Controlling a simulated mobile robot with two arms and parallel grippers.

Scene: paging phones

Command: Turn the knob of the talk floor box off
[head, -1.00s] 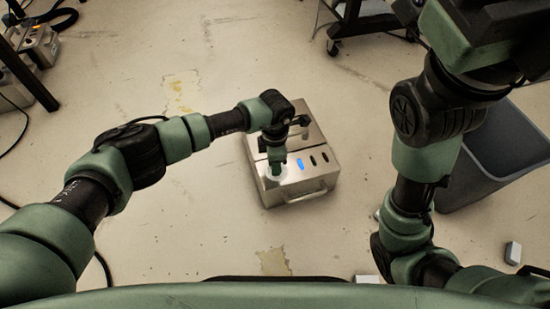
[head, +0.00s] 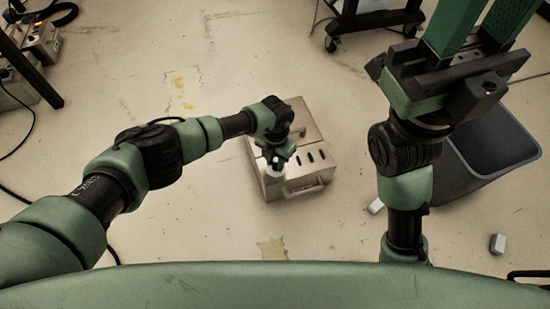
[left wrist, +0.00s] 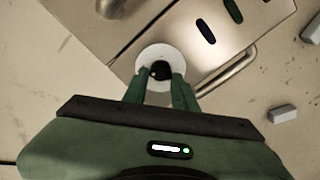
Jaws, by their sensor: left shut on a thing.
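The talk floor box (head: 315,180) is a metal case with a front handle, standing on the floor in the middle of the head view. Its lid has several dark slots and, at the left, a white round disc (left wrist: 148,55) with a dark knob (left wrist: 160,70) at its centre. My left gripper (head: 277,163) reaches down onto it. In the left wrist view the fingers of my left gripper (left wrist: 160,82) are shut on the knob, which they partly hide. No slot glows in the head view. My right gripper (head: 487,18) is raised at the upper right, fingers apart and seemingly empty.
A grey bin (head: 498,150) stands to the right of the box, partly behind my right arm. Small white blocks (head: 497,243) lie on the floor. A wheeled cart (head: 370,18) stands at the back, other metal boxes (head: 38,45) at the far left. Floor around the box is mostly clear.

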